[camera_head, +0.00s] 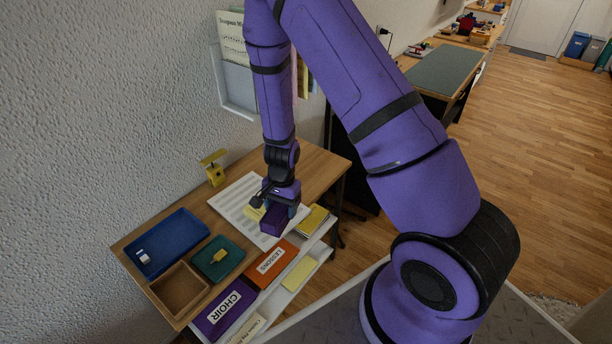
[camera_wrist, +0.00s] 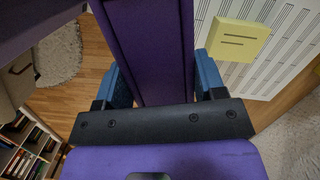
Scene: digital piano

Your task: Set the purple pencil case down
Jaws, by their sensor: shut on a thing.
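The purple pencil case (camera_head: 273,220) is held between the fingers of my gripper (camera_head: 281,203), over the right part of the wooden desk (camera_head: 318,168). In the wrist view the pencil case (camera_wrist: 150,45) runs up between the two blue fingers of my gripper (camera_wrist: 163,82), which are shut on it. It hangs over or near the white sheet music (camera_head: 236,204). I cannot tell how far its underside is from the desk. The arm and gripper hide part of the sheet music.
A blue tray (camera_head: 185,230), a teal tray (camera_head: 207,272) and a brown tray (camera_head: 180,314) stand on the left. Boxes labelled LESSONS (camera_head: 262,280) and CHOIR (camera_head: 212,327) line the front. A yellow stand (camera_head: 215,170) is at the wall.

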